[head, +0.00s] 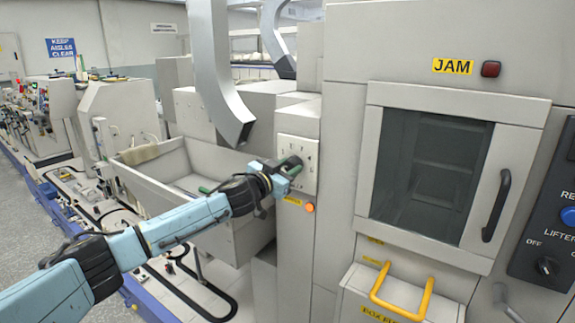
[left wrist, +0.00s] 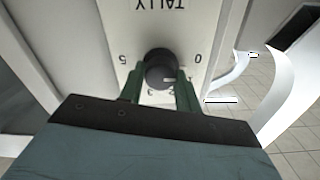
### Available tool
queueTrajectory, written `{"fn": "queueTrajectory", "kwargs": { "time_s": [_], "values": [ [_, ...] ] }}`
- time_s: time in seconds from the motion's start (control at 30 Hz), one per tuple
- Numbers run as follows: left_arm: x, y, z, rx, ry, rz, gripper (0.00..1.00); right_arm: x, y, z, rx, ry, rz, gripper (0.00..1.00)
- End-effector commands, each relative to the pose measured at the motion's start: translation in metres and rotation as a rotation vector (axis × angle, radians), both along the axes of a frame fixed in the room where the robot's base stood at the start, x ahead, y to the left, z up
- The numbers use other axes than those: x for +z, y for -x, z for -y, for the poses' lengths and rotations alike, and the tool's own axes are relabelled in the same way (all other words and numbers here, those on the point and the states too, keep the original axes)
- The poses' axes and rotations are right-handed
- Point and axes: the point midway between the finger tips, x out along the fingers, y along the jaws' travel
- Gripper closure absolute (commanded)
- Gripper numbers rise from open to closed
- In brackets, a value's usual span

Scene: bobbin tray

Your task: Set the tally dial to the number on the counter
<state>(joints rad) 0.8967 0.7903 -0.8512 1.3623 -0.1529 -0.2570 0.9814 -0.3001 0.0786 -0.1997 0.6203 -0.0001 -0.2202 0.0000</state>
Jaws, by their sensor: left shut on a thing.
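The tally dial is a dark round knob (left wrist: 160,70) on a pale plate (left wrist: 205,35) marked TALLY, upside down in the left wrist view. The digits 0 and 5 show on either side of it, and smaller marks below are partly hidden by the fingers. A short pale line shows at the knob's lower right. My left gripper (head: 287,171) is shut on the knob, with one green finger on each side; its fingers also show in the left wrist view (left wrist: 160,88). In the head view the plate (head: 311,178) is on a grey cabinet. I cannot make out a counter reading.
A windowed door (head: 486,150) and yellow handle (head: 402,300) are to the right.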

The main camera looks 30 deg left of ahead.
Motion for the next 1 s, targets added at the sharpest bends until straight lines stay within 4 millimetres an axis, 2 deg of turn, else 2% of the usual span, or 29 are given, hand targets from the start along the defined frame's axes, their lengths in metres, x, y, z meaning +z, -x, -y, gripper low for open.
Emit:
{"fn": "queueTrajectory", "kwargs": {
  "time_s": [0.4, 1.0],
  "values": [
    [0.001, 0.000, 0.001, 0.001, -0.387, 0.051, 0.90, 0.026, 0.000, 0.000, 0.000, 0.000, 0.000, 1.00],
    [-0.001, 0.000, 0.002, -0.001, -0.925, 0.127, 0.90, 0.048, 0.000, 0.000, 0.000, 0.000, 0.000, 1.00]
  ]
}}
